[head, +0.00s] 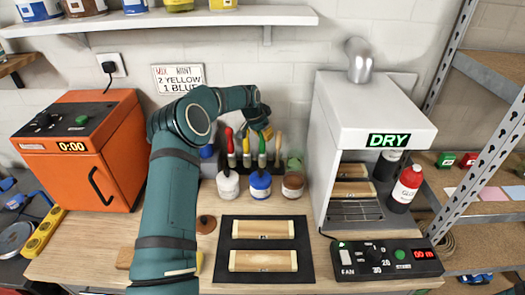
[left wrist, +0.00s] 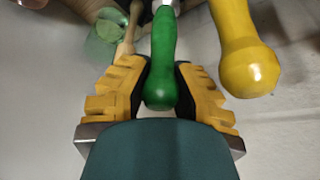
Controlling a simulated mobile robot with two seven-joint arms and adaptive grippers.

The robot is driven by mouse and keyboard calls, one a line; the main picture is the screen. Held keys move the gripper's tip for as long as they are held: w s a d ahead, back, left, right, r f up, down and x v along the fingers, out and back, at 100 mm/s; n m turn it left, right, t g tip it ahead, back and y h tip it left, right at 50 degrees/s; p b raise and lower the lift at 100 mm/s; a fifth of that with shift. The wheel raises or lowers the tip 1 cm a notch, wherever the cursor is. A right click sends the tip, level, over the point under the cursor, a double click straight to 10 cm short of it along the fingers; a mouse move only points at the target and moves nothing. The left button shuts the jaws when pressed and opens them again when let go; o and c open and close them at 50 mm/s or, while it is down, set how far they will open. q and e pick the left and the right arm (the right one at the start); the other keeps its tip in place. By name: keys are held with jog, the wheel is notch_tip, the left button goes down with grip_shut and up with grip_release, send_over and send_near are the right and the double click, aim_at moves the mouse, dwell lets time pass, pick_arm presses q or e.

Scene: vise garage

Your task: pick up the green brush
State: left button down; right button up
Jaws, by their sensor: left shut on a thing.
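The green brush (head: 262,148) stands upright in the row of brushes at the back of the workbench, its handle end up. My left gripper (head: 262,131) reaches down onto it from above. In the left wrist view the green handle (left wrist: 161,60) runs between the two yellow ridged fingers (left wrist: 160,88), which are shut on its rounded end. The lower end of the brush is hidden in the left wrist view. My right gripper is not in view.
A yellow brush handle (left wrist: 245,45) and a wooden one (left wrist: 128,35) stand close on either side. A red brush (head: 230,146) is farther left. Paint jars, including a blue one (head: 260,184), stand in front. A white drying box (head: 368,110) is at right.

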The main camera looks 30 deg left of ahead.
pick_arm(q)
notch_tip(320, 180, up, 10)
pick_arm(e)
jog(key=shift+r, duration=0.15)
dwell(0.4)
pick_arm(q)
jog(key=shift+f, duration=0.1)
dwell(0.6)
